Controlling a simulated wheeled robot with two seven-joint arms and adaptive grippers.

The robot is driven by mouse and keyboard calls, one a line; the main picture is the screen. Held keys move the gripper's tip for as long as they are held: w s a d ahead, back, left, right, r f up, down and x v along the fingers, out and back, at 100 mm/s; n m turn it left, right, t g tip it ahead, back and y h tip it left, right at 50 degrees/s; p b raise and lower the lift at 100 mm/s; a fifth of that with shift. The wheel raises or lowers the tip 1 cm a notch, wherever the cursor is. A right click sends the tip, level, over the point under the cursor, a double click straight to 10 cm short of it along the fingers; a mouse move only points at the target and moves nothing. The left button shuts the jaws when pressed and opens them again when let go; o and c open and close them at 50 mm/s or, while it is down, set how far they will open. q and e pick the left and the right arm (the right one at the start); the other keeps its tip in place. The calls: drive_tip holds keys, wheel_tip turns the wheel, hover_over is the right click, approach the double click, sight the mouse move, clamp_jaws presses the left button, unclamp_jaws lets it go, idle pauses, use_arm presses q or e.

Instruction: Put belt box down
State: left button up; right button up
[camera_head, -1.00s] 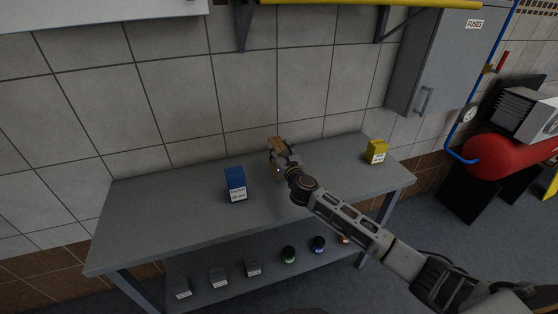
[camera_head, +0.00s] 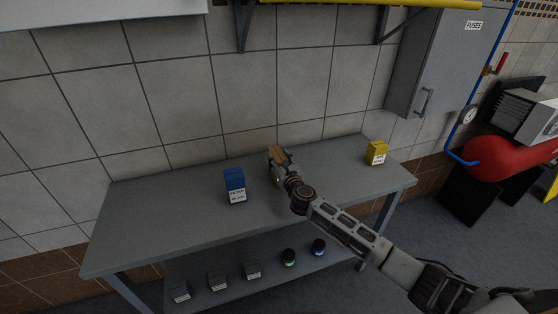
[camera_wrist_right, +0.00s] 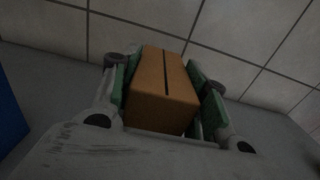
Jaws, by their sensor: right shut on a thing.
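The belt box is a small orange-brown carton (camera_wrist_right: 162,88) with a dark seam. In the right wrist view it sits between the green-padded fingers of my right gripper (camera_wrist_right: 165,95), which is shut on it. In the head view the box (camera_head: 277,155) shows at the tip of my right gripper (camera_head: 279,163), over the back middle of the grey table (camera_head: 190,218). I cannot tell whether the box touches the tabletop. My left gripper is not in view.
A blue filter box (camera_head: 235,185) stands to the left of my right gripper. A yellow box (camera_head: 377,153) stands at the table's right end. The tiled wall (camera_head: 180,110) is close behind. Small boxes and two round containers sit on the lower shelf (camera_head: 205,265).

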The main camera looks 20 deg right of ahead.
drive_tip(key=o, duration=1.2)
drive_tip(key=shift+f, duration=0.1)
drive_tip(key=shift+o, duration=0.2)
drive_tip(key=s, duration=1.2)
drive_tip(key=shift+d, duration=0.25)
